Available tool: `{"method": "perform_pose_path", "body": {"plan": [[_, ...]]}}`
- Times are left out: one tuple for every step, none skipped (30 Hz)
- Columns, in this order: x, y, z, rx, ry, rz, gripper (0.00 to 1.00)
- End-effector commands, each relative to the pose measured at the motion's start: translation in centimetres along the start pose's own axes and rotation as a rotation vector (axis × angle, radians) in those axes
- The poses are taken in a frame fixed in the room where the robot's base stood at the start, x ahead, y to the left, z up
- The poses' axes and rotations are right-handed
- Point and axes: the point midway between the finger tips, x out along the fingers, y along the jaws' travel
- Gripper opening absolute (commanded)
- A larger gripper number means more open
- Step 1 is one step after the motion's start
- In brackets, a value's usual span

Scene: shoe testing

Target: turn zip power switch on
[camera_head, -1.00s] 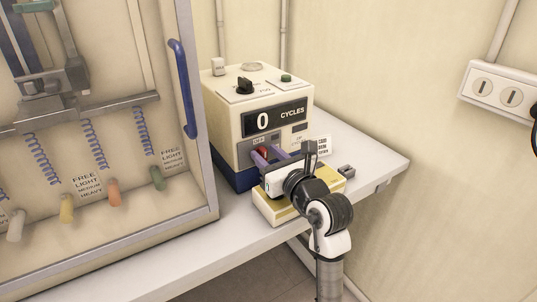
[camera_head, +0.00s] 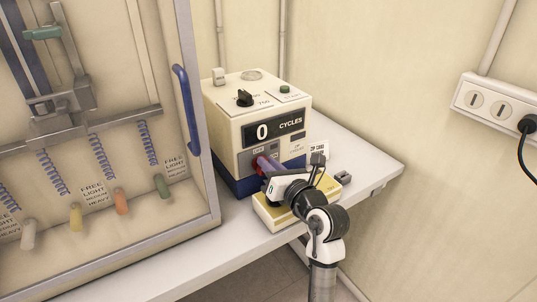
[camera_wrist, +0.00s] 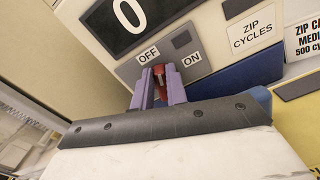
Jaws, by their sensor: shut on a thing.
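The counter box (camera_head: 228,125) stands on the bench with its display (camera_head: 275,129) reading 0 CYCLES. In the wrist view the red zip power switch (camera_wrist: 158,72) sits on a grey plate, with the OFF label (camera_wrist: 148,55) above it and the ON label (camera_wrist: 191,59) to its right. The switch is nearer the OFF side. My gripper (camera_wrist: 158,88) has its two purple fingers shut on the red switch, one on each side. In the head view my gripper (camera_head: 265,163) reaches the box's front, and the fingers mostly hide the switch.
A low yellowish box (camera_head: 275,216) lies under my gripper on the bench (camera_head: 352,165). A framed glass cabinet with a blue handle (camera_head: 187,108) stands close on the left. A ZIP CYCLES label (camera_wrist: 256,33) is right of the switch. A wall socket (camera_head: 490,103) is at far right.

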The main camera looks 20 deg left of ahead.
Motion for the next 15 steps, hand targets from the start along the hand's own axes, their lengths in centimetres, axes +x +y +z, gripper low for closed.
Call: {"method": "perform_pose_path", "body": {"plan": [[-0.01, 0.12, 0.4, 0.025, -0.001, 0.0, 0.0], [-0.02, 0.06, 0.34, 0.037, -0.001, 0.0, 0.0], [-0.03, 0.0, 0.26, 0.049, -0.002, 0.0, 0.0], [-0.04, -0.04, 0.21, 0.055, -0.002, 0.0, 0.0], [-0.04, -0.07, 0.17, 0.059, -0.003, 0.0, 0.0], [-0.05, -0.1, 0.13, 0.062, -0.003, 0.0, 0.0], [-0.05, -0.12, 0.1, 0.063, -0.004, 0.0, 0.0], [-0.05, -0.13, 0.08, 0.063, -0.004, 0.0, 0.0], [-0.05, -0.13, 0.07, 0.062, -0.004, 0.0, 0.0], [-0.05, -0.13, 0.07, 0.062, -0.004, 0.0, 0.0], [-0.05, -0.13, 0.07, 0.062, -0.004, 0.0, 0.0], [-0.05, -0.13, 0.07, 0.061, -0.004, -0.001, 0.0], [-0.05, -0.13, 0.07, 0.061, -0.004, -0.001, 0.0], [-0.05, -0.13, 0.08, 0.061, -0.004, 0.0, 0.0], [-0.05, -0.13, 0.08, 0.061, -0.004, -0.001, 0.2]]}}
